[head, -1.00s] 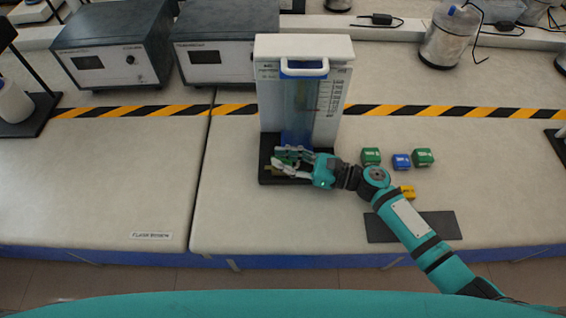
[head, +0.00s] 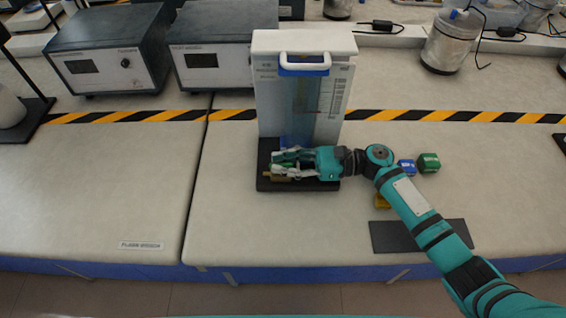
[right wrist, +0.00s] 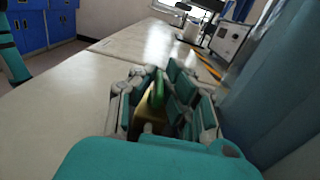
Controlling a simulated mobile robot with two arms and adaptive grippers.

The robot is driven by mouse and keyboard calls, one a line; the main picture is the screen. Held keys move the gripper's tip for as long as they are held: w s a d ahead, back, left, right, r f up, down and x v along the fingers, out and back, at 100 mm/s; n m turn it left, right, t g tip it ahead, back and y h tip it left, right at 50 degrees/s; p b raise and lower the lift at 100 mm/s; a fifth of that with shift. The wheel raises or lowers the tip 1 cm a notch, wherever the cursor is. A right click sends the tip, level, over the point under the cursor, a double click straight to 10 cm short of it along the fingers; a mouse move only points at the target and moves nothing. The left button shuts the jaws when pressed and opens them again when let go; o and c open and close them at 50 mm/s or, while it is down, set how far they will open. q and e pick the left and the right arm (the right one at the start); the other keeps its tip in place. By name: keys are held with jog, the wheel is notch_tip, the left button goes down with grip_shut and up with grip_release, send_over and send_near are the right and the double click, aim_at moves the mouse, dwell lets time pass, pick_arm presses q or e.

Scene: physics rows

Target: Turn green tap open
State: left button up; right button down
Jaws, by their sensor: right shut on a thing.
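The green tap handle (right wrist: 158,88) stands on a brass tap body (right wrist: 146,112) in the right wrist view, between the fingers of my right gripper (right wrist: 163,95). In the head view the brass body (head: 279,178) shows just below the fingers, at the foot of the clear blue-tinted column (head: 303,105). My right gripper (head: 290,163) reaches in from the right and is shut on the green tap, whose handle is mostly covered by the fingers there. My left gripper is not in view.
The column stands on a black base (head: 266,160) before a white scaled panel (head: 332,105). A blue block (head: 406,166), a green block (head: 428,162) and a yellow block (head: 382,201) lie near my arm. A dark mat (head: 390,236) lies in front.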

jog(key=c, duration=1.4)
grip_release()
jog(key=shift+r, duration=0.1)
